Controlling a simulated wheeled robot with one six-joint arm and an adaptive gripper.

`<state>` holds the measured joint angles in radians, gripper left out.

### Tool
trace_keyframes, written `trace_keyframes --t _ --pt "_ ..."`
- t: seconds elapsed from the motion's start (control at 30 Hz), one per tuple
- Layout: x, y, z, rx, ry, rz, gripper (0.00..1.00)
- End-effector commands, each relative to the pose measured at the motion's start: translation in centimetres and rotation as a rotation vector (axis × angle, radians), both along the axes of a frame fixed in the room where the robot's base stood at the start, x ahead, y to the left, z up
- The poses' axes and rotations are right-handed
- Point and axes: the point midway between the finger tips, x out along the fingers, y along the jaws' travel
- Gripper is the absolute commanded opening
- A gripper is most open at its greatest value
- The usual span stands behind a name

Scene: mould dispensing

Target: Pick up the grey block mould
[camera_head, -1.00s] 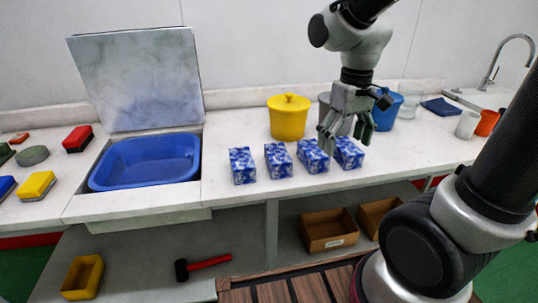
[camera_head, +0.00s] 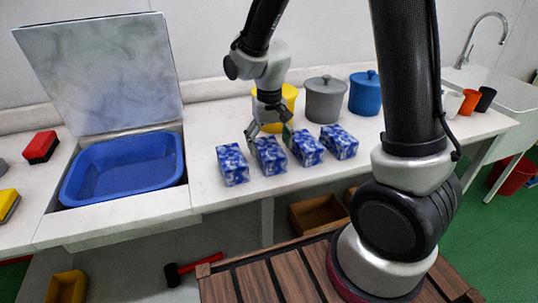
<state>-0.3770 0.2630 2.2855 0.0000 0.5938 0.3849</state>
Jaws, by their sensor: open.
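Several blue-and-white patterned blocks stand in a row on the white counter: the far left one (camera_head: 232,165), the second (camera_head: 269,157), the third (camera_head: 307,148) and the far right one (camera_head: 339,141). No block in view is plainly grey. My gripper (camera_head: 269,138) points down with its fingers spread, one on each side of the upper part of the second block. I cannot tell whether the fingers touch it. The gripper holds nothing.
Behind the blocks stand a yellow pot (camera_head: 291,95), partly hidden by my arm, a grey lidded pot (camera_head: 324,102) and a blue lidded pot (camera_head: 365,95). A blue basin (camera_head: 122,168) lies to the left. A red-headed sponge (camera_head: 41,146) sits at far left.

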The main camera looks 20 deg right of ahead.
Motion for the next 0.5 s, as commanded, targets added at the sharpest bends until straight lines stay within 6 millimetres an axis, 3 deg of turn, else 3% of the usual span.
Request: trace_keyframes --t 0.17,0.4,0.43,0.5 --pt "0.0 0.0 -2.2 0.000 0.001 0.001 0.84" --pt "0.0 0.0 -2.4 0.000 -0.001 0.001 0.84" --pt "0.0 0.0 -2.4 0.000 -0.001 0.001 0.82" --pt "0.0 0.0 -2.4 0.000 -0.001 0.001 0.69"
